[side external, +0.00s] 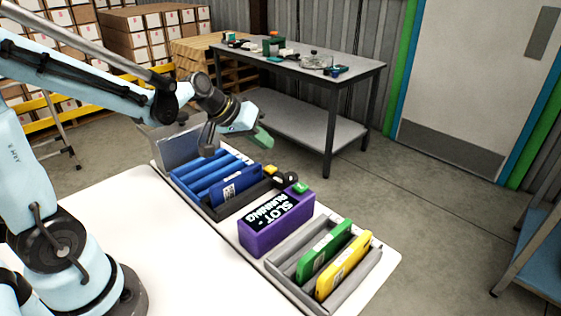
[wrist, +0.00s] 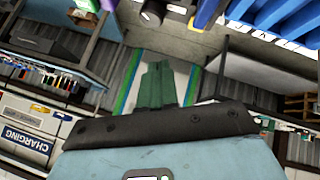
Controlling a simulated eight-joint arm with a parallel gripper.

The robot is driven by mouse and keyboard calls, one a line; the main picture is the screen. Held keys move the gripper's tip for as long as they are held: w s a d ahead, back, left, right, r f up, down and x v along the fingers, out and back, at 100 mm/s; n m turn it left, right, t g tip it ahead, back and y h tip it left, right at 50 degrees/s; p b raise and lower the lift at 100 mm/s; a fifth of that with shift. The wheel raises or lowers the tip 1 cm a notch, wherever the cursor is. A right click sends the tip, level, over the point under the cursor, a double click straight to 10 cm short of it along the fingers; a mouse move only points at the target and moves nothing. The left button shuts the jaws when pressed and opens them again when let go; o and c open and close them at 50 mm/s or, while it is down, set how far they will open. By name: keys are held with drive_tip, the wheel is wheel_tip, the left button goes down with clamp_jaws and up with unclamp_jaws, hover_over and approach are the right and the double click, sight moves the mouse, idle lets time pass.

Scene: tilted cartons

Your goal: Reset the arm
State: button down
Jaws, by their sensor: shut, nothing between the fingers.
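My gripper (side external: 262,138) is raised above the back end of the row of racks in the side external view, apart from everything below it. Its green fingers are together with nothing held between them. In the wrist view, the closed fingers (wrist: 157,85) show at the middle, with open floor and a door behind them. A blue slotted rack (side external: 205,175) lies below my gripper, with a blue carton (side external: 236,186) in a dark holder in front of it. The blue rack also shows at the top right of the wrist view (wrist: 285,22).
A purple box (side external: 277,225) reading "SLOT RUNNING" stands mid-row on the white table (side external: 130,215). A grey tray (side external: 290,268) holds a tilted green carton (side external: 325,252) and a yellow carton (side external: 343,266). A grey workbench (side external: 300,62) with small items stands behind. The air around my gripper is clear.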

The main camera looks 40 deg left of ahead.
drive_tip(key=s+d+r+m+y, duration=0.1)
drive_tip(key=s+d+m, duration=0.3)
drive_tip(key=s, duration=0.9)
drive_tip(key=shift+s+d+r+g+y, duration=0.2)
drive_tip(key=shift+d+g+y, duration=0.15)
drive_tip(key=shift+y, duration=0.25)
